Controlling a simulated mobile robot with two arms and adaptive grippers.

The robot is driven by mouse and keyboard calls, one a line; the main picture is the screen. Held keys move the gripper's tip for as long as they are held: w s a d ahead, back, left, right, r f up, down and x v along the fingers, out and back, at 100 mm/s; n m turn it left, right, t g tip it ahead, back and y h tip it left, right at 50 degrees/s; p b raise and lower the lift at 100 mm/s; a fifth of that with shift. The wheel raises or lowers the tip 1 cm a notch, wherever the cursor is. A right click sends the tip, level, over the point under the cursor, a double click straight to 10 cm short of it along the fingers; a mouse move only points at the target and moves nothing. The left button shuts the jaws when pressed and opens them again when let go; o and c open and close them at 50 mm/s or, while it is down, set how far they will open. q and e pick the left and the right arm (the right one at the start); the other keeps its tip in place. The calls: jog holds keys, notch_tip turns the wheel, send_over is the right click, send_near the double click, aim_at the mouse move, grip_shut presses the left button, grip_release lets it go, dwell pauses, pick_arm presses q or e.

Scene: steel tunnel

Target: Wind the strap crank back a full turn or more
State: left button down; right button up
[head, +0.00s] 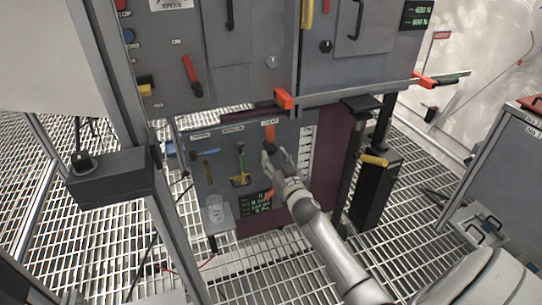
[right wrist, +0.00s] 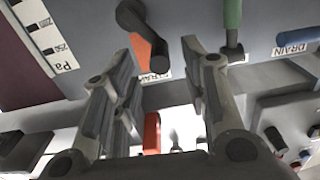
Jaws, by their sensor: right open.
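The strap crank (head: 270,132) is on the grey lower panel, under a small white label. My right gripper (head: 271,158) is just below the crank in the head view. In the right wrist view its fingers (right wrist: 160,55) are spread apart, with nothing held between them. Whether a finger touches the crank I cannot tell. My left gripper is not in view.
A green-handled lever (head: 241,150) and a blue handle (head: 209,153) are left of the crank. A green readout (head: 258,201) is below. A clear cup (head: 215,208) stands at the panel's lower left. A ledge with an orange block (head: 284,98) juts out above.

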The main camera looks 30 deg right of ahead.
aim_at(271, 153)
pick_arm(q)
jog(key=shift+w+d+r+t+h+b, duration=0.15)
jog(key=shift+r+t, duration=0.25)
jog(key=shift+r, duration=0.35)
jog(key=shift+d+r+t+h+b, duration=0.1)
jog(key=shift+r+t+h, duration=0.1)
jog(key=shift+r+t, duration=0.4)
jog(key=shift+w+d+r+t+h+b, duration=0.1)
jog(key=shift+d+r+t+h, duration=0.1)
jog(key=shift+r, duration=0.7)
pick_arm(e)
jog(key=shift+x, duration=1.75)
grip_shut()
